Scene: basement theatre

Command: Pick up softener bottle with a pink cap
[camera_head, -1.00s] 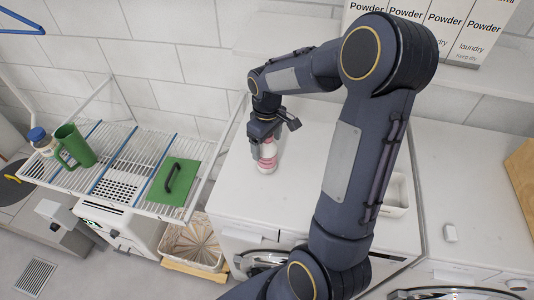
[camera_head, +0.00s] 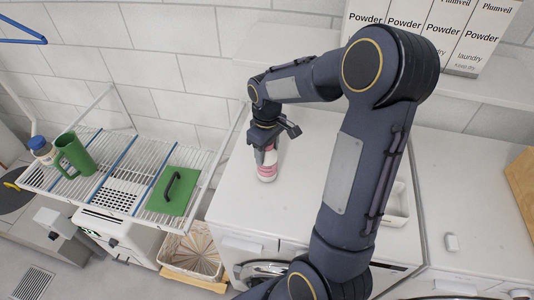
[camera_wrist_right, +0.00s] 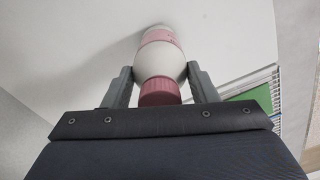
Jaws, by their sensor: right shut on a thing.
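The softener bottle (camera_head: 267,172) is white with a pink label and stands at the left part of the white washer top. In the right wrist view the bottle (camera_wrist_right: 160,58) has its pink cap (camera_wrist_right: 159,91) toward the camera. My right gripper (camera_head: 264,148) comes down over the bottle from above. In the wrist view the right gripper's fingers (camera_wrist_right: 160,85) are on both sides of the bottle's upper body, shut on it. The cap is hidden by the gripper in the head view. I cannot tell whether the bottle's base touches the surface. My left gripper is not in view.
A wicker bin (camera_head: 193,253) stands below. Powder boxes (camera_head: 481,40) stand on the shelf. A white tray (camera_head: 396,206) lies right of my arm.

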